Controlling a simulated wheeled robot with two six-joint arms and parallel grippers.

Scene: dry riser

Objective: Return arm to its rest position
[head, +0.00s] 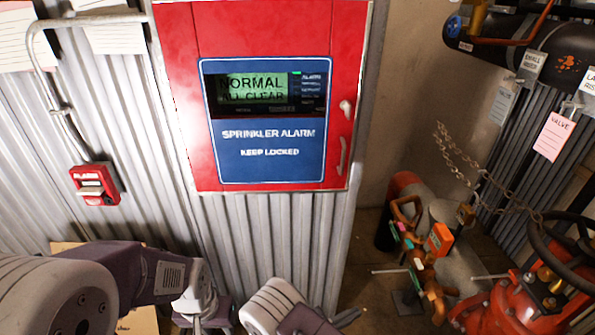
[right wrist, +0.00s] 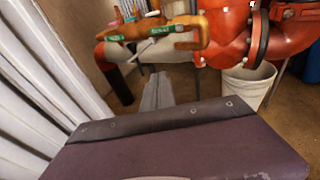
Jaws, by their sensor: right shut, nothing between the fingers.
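My left arm (head: 150,272) comes in from the left in the head view and bends down near the bottom edge; its fingers cannot be made out there. A pale part of my right arm (head: 275,305) shows at the bottom middle, below the alarm cabinet. In the right wrist view my right gripper (right wrist: 157,78) is shut and empty, its grey fingers together beyond the purple housing. It points towards the orange and red pipework (right wrist: 150,35) and appears apart from it. No rest mark for an arm shows.
A red sprinkler alarm cabinet (head: 260,175), its screen reading normal, stands ahead against ribbed metal wall. A small red alarm box (head: 95,184) hangs at left. Red valves (head: 510,300) and a chain (head: 480,170) are at right. A white bucket (right wrist: 243,88) stands beyond the pipes.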

